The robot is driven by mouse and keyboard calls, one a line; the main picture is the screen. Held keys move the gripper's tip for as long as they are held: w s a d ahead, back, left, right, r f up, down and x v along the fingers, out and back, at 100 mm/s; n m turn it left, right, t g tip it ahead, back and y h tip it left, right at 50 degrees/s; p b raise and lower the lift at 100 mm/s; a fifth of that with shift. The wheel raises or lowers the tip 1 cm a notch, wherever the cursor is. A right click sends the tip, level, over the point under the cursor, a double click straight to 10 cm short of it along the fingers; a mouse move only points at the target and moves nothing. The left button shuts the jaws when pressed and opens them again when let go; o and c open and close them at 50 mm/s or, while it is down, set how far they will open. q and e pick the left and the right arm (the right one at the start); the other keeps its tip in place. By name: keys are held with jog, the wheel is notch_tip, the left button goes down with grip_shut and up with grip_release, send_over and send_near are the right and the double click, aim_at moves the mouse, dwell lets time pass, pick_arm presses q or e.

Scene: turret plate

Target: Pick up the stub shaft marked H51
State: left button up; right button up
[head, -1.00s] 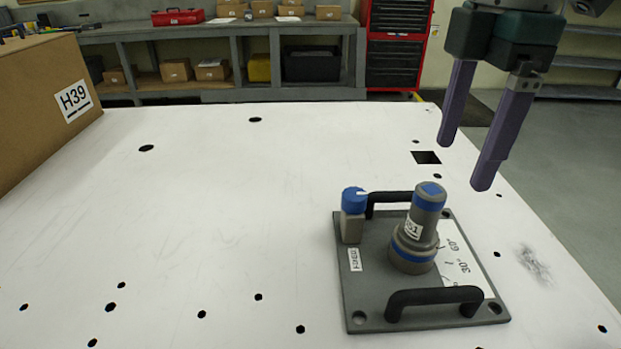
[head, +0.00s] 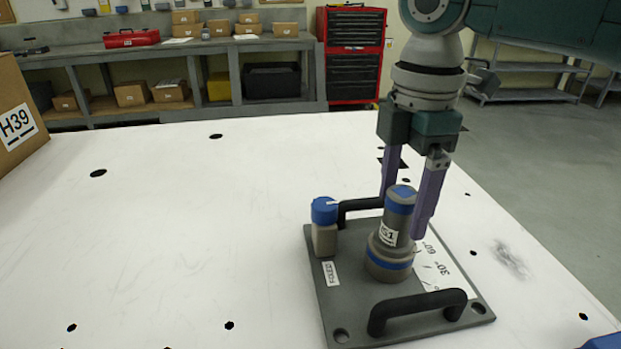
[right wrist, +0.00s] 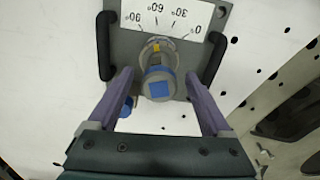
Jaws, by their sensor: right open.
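The stub shaft (head: 391,238) marked H51 stands upright on the grey turret plate (head: 345,290). It is a grey stepped cylinder with a blue top and a blue band near its base. My right gripper (head: 405,215) is open, pointing down, with its purple fingers at either side of the shaft's upper part in the head view. In the right wrist view the shaft (right wrist: 158,80) shows between and a little beyond the fingertips, with no clear contact. My left gripper is not in view.
The plate carries two black handles (head: 417,308), a blue-capped post (head: 324,226) and a white angle scale (right wrist: 166,14). A cardboard box (head: 16,122) marked H39 stands at the far left of the white table (head: 150,230).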

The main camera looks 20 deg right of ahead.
jog(key=shift+f, duration=0.1)
jog(key=shift+c, duration=0.2)
grip_shut()
dwell(0.5)
jog(key=shift+w, duration=0.1)
dwell(0.5)
